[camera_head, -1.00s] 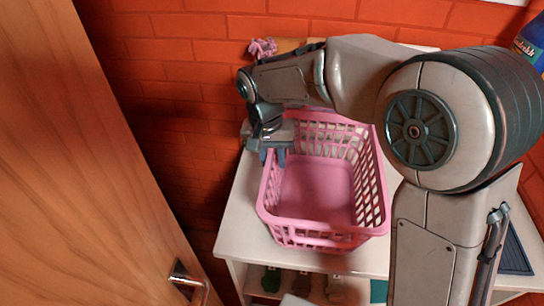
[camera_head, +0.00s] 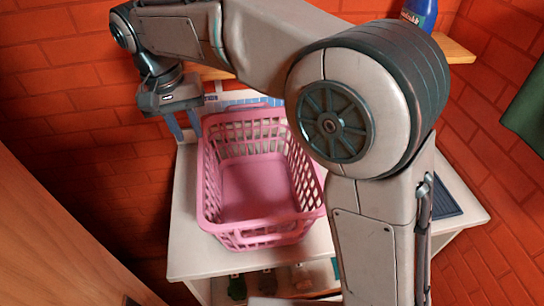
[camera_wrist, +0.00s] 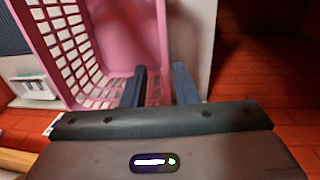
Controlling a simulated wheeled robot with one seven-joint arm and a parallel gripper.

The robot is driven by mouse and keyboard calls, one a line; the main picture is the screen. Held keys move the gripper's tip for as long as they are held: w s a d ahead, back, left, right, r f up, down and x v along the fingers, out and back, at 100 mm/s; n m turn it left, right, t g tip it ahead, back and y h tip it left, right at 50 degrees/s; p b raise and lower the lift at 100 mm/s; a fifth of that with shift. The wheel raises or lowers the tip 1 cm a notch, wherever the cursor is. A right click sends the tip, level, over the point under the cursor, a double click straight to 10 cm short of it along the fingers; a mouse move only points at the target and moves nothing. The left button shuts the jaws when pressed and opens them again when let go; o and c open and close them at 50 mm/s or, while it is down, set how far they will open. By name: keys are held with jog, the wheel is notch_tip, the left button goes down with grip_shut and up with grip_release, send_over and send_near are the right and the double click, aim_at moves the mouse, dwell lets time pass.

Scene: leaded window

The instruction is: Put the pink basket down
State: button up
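The pink basket (camera_head: 258,190) stands upright and empty on the white table (camera_head: 185,225), its inside facing up. My gripper (camera_head: 186,127) is just outside the basket's far left corner in the head view, with two blue-grey fingers pointing down and spread apart. The fingers hold nothing. In the wrist view the two fingers (camera_wrist: 161,88) show a clear gap, and part of the basket (camera_wrist: 120,35) lies beyond and to the left of them.
A blue bottle (camera_head: 420,13) stands on a wooden shelf (camera_head: 455,48) at the upper right. Several items lie on a shelf below the tabletop. A wooden door panel (camera_head: 50,240) is at lower left. Red brick walls (camera_head: 60,90) close in behind and at the right.

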jog(key=d+m+t, duration=0.1)
jog(key=d, duration=1.9)
jog(key=s+d+f, duration=0.2)
jog(key=s+d, duration=0.1)
jog(key=d, duration=0.2)
jog(key=s+d+f+m+t+y, duration=0.1)
jog(key=s+d+f, duration=0.1)
jog(key=s+d, duration=0.2)
jog(key=s+d+f, duration=0.3)
jog(key=d, duration=0.3)
jog(key=shift+s+m+t, duration=0.15)
jog(key=shift+m+t, duration=0.25)
jog(key=shift+d+f, duration=0.1)
